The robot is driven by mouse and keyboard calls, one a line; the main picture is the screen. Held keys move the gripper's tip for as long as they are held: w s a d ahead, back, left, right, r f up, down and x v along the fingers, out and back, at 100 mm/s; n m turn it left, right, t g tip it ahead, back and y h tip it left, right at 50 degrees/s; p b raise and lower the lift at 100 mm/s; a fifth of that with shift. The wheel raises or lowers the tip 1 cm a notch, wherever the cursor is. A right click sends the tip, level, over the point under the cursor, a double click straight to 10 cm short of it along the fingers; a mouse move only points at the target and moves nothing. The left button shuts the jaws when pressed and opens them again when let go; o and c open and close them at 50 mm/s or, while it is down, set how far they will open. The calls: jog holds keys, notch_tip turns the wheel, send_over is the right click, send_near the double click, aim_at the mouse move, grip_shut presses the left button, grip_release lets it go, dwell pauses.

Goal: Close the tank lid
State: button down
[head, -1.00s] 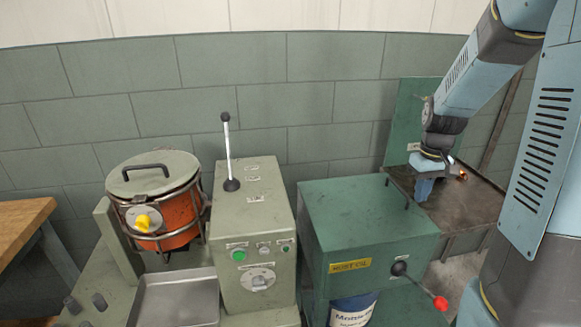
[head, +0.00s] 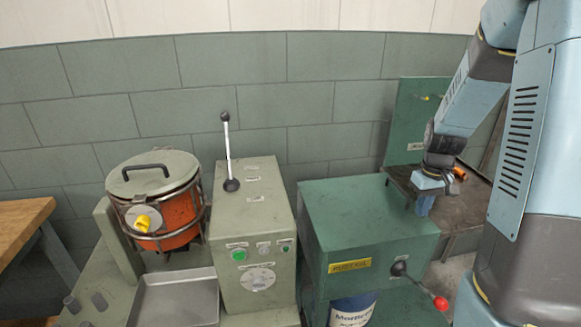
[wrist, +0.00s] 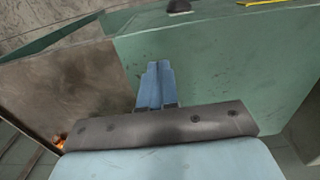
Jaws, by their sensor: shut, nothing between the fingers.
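The green box (head: 365,225) carries a yellow oil label (head: 349,266) on its front, and its flat top is level. My gripper (head: 424,208) is shut and empty, pointing down by the box's right edge. In the wrist view, its blue fingers (wrist: 158,72) are together in front of the green box (wrist: 225,65). Contact with the box cannot be told.
A dark brown surface (head: 458,205) lies right of the box, with a small orange item (head: 460,173). A lever with a red knob (head: 440,303) sticks out in front. Left stand a grey-green control box (head: 250,215) and an orange pot (head: 178,220) with a lid on.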

jog(key=shift+r, duration=0.15)
dwell(0.3)
notch_tip(320, 180, up, 8)
dwell(0.7)
jog(key=s+a+r+m+t, duration=0.1)
jog(key=s+a+r+t, duration=0.1)
jog(key=s+a+r, duration=0.2)
jog(key=s+a+r+m+t, duration=0.1)
jog(key=s+a+r+t, duration=0.2)
jog(key=s+r, duration=0.7)
jog(key=shift+s+a+r+m+t, duration=0.3)
jog(key=shift+s+a, duration=0.75)
jog(key=shift+s, duration=2.15)
